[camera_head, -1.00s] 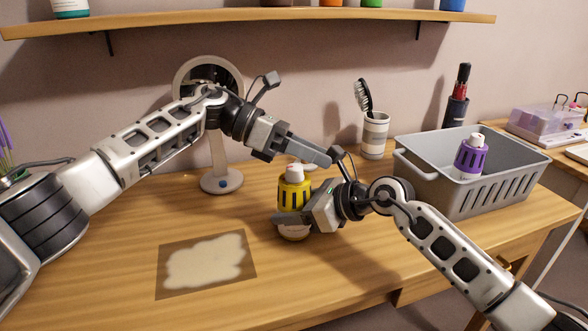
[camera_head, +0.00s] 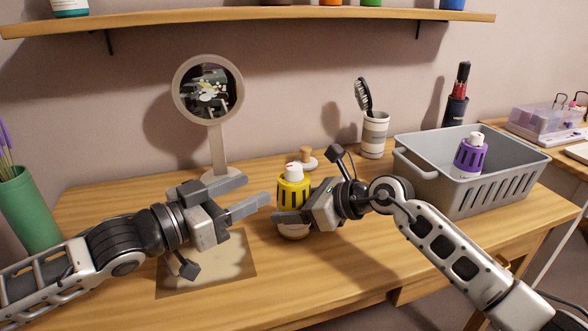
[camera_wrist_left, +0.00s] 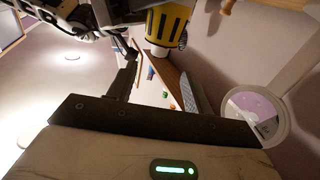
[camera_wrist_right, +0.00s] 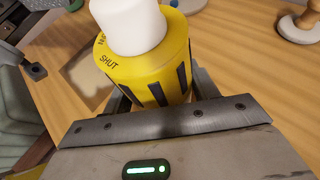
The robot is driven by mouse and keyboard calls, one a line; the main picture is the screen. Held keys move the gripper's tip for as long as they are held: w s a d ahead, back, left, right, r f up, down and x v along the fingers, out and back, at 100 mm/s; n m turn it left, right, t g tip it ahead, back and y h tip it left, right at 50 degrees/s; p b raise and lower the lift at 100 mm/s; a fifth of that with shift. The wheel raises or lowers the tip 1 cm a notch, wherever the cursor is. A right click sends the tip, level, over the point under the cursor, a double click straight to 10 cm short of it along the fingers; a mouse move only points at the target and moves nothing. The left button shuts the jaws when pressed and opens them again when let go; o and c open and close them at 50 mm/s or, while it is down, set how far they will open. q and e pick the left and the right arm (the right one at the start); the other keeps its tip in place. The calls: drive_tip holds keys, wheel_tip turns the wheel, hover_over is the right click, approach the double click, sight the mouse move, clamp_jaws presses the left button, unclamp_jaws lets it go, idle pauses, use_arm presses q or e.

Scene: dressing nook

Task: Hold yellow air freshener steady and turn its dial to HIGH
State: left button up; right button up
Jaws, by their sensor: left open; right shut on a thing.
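The yellow air freshener (camera_head: 291,192) has dark slots around its body and a white top (camera_head: 293,172). It stands upright above a pale base on the desk. My right gripper (camera_head: 290,214) is shut on its lower body. The right wrist view shows the yellow body (camera_wrist_right: 152,72), the word SHUT on its upper face and the white top (camera_wrist_right: 128,25); a second word is partly hidden. My left gripper (camera_head: 257,190) is open and empty, just left of the freshener, its fingers pointing towards it. The freshener also shows at the top of the left wrist view (camera_wrist_left: 166,28).
A grey basket (camera_head: 455,194) with a purple air freshener (camera_head: 471,157) stands right. A round mirror (camera_head: 216,150), a small knobbed object (camera_head: 306,158) and a cup with a brush (camera_head: 374,136) stand behind. A mat (camera_head: 240,262) lies under my left arm.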

sight(287, 173)
use_arm(q)
drive_tip(key=x, duration=1)
drive_tip(key=shift+w+d, duration=0.2)
drive_tip(key=shift+d, duration=0.1)
drive_tip(key=c, duration=1)
